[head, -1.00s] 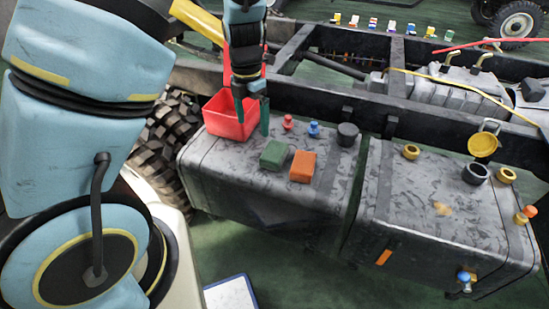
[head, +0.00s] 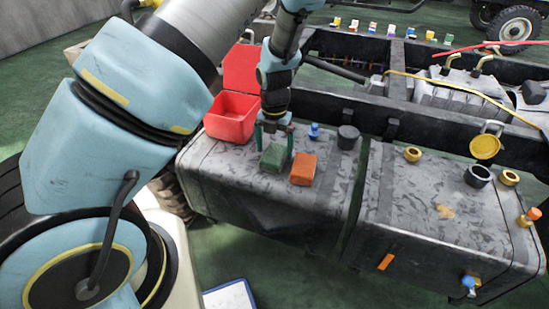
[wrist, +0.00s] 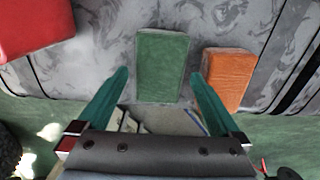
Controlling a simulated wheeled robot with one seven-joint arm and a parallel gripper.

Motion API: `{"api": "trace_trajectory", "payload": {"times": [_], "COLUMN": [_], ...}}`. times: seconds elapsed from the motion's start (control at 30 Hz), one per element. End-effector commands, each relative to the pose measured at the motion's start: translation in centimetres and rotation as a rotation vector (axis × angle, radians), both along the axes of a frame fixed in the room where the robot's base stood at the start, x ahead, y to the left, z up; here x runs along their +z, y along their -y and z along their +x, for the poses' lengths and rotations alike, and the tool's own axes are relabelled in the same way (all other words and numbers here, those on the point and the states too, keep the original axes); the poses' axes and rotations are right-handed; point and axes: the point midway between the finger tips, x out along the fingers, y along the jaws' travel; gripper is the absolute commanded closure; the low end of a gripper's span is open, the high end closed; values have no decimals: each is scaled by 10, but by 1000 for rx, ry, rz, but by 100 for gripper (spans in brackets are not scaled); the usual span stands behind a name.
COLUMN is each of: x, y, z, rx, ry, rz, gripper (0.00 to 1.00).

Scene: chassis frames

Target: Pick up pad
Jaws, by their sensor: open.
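A green pad (head: 273,158) lies on top of the left grey tank (head: 235,175). An orange pad (head: 303,169) lies just to its right. My gripper (head: 274,138) is open, with its teal fingers pointing down right behind and over the green pad in the head view. In the wrist view, the green pad (wrist: 163,65) lies ahead of and between the two open fingertips (wrist: 160,75), and the orange pad (wrist: 229,78) is beyond the right finger. Nothing is held. I cannot tell the exact height of the fingertips above the tank.
An open red box (head: 231,118) stands left of my gripper; it also shows in the wrist view (wrist: 35,28). A blue knob (head: 314,131) and a black cap (head: 348,137) stand behind the orange pad. A dark frame rail (head: 340,108) runs behind.

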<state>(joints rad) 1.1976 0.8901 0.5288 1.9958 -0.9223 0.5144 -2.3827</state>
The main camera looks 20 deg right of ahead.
Motion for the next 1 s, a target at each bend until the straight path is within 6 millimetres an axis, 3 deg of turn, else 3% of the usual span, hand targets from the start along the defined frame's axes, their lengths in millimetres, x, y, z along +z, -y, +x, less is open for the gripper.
{"api": "trace_trajectory", "payload": {"times": [0.2,0.47,1.0], "x": [-26,-28,-27], "y": [1,1,1], "z": [1,1,1], "rx": [0,0,0], "ry": [-1,0,0], "rz": [-1,-1,-1], "gripper": [0,0,61]}}
